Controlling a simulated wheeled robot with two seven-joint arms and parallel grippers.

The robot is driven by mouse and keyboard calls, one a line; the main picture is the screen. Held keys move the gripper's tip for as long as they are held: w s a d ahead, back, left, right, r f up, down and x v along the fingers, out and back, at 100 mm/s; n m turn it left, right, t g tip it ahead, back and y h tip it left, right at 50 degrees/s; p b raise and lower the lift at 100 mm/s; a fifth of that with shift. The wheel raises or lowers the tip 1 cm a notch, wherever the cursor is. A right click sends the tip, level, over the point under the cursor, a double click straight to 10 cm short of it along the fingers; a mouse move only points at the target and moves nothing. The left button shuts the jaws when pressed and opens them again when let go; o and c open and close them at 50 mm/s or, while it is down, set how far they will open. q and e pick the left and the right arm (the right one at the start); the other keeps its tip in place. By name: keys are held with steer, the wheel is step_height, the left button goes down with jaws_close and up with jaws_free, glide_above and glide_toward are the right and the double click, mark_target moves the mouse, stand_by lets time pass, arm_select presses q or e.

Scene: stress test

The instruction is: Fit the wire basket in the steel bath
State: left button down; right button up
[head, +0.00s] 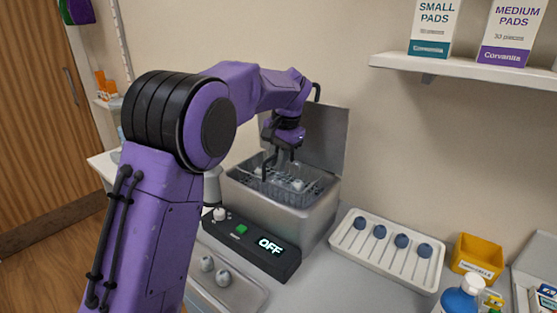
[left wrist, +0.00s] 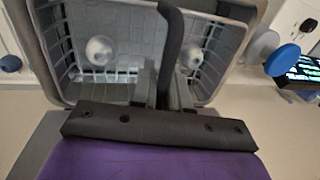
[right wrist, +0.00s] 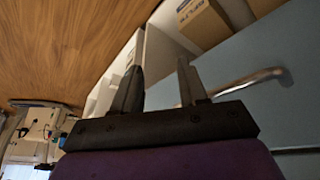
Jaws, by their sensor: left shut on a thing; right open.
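The wire basket (head: 302,194) is in the opening of the steel bath (head: 312,226), with its mesh top showing near the bath's rim. I cannot tell if it rests on the bottom. The left wrist view shows its white grid (left wrist: 122,76) inside the bath's grey wall (left wrist: 50,88), with two pale round items in it. My left gripper (head: 279,168) points down over the basket, shut on its dark handle (left wrist: 170,40). The bath's lid (head: 325,135) stands up behind. My right gripper (right wrist: 158,88) is open and empty, away from the bath.
A black control box (head: 262,246) reading OFF stands before the bath. A white tray (head: 390,272) with several blue-knobbed items lies to the right, near a yellow bin (head: 477,256). A metal tray (head: 238,292) with two round items is in front.

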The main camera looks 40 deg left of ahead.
arm_select(q)
steer(key=shift+f+b, duration=1.15)
steer(key=shift+b, duration=0.75)
stand_by(1.4)
steer(key=shift+s+a+f+b, duration=0.15)
steer(key=shift+s+f+b, duration=0.4)
steer(key=shift+b, duration=0.5)
stand_by(1.1)
steer(key=shift+w+f+b, duration=0.3)
steer(key=shift+f+b, duration=0.15)
steer(key=shift+b, duration=0.1)
stand_by(0.6)
stand_by(0.3)
steer(key=c, duration=1.4)
jaws_free()
steer(key=shift+r+p, duration=0.6)
steer(key=shift+r, duration=0.45)
steer(key=shift+w+d+r+p, duration=0.2)
steer(key=shift+r+p, duration=0.1)
steer(key=shift+r, duration=0.15)
steer(key=shift+w+d+r+p, duration=0.1)
steer(key=shift+w+r+p, duration=0.2)
steer(key=shift+r, duration=0.15)
